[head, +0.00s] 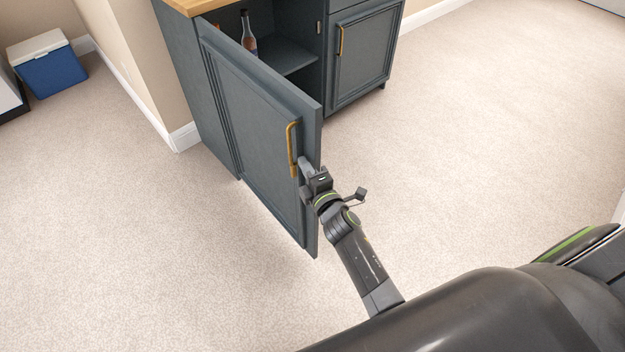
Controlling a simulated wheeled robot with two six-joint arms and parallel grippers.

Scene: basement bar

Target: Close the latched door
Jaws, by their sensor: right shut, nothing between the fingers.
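A dark blue-grey cabinet door (254,128) stands wide open, swung out toward me from the cabinet. It has a brass bar handle (292,148) near its free edge. My right gripper (304,165) is shut and empty at the outer face of the door, beside the lower part of the handle. I cannot tell whether its fingertips touch the door or handle. My left gripper is not in view. Any latch on the door does not show.
The open cabinet holds a shelf (288,55) and a dark bottle (248,34). A second door (362,58) at its right is closed. A blue cooler with a white lid (50,68) stands at the far left. Beige carpet (480,130) is clear around the cabinet.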

